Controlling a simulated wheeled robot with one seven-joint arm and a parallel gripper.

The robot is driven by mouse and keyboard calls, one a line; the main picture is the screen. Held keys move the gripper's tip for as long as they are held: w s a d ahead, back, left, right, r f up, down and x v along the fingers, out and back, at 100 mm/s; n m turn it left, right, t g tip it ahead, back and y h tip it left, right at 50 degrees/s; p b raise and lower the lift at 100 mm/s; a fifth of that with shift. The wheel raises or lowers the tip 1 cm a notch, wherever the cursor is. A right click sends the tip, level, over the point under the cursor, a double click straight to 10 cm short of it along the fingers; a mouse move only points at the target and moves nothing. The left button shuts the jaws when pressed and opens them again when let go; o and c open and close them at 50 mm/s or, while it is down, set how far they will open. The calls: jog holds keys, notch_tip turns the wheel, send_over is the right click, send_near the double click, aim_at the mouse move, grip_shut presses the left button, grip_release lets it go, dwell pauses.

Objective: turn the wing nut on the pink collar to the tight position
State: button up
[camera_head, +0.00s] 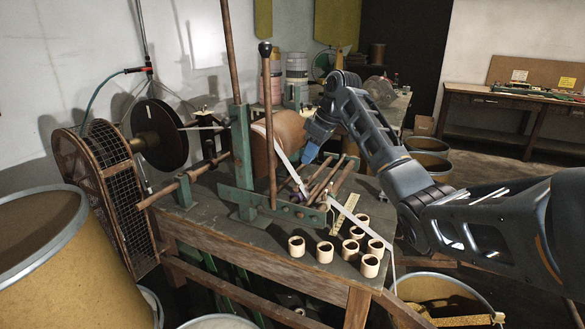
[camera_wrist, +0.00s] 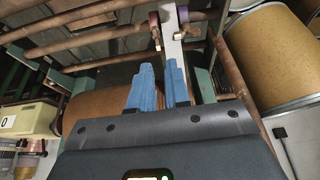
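My gripper (camera_head: 311,152) has blue fingers and hangs above the winding frame. In the wrist view my gripper (camera_wrist: 159,66) shows its two fingers a narrow gap apart, with nothing between them. Beyond the tips, a small pinkish collar (camera_wrist: 154,19) sits on a rod left of a white tape strip (camera_wrist: 172,28), and a purplish one (camera_wrist: 183,14) sits on its right. The fingertips are apart from both. In the head view a small purplish-pink part (camera_head: 298,197) shows low among the rods.
Brown rods (camera_head: 322,180) and a green frame (camera_head: 236,197) crowd the space around my fingers. A brown drum (camera_head: 284,135) stands behind. Several cream rings (camera_head: 296,246) lie on the bench's front right. A large barrel (camera_head: 60,265) stands at the left.

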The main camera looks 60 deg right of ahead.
aim_at(303, 181)
jog(key=shift+w+d+f, duration=0.15)
jog(key=shift+w+f, duration=0.05)
jog(key=shift+w, duration=0.05)
jog(key=p+x, duration=0.1)
jog(key=x, duration=0.6)
jog(key=shift+f, duration=0.15)
jog(key=shift+c, duration=0.3)
grip_shut()
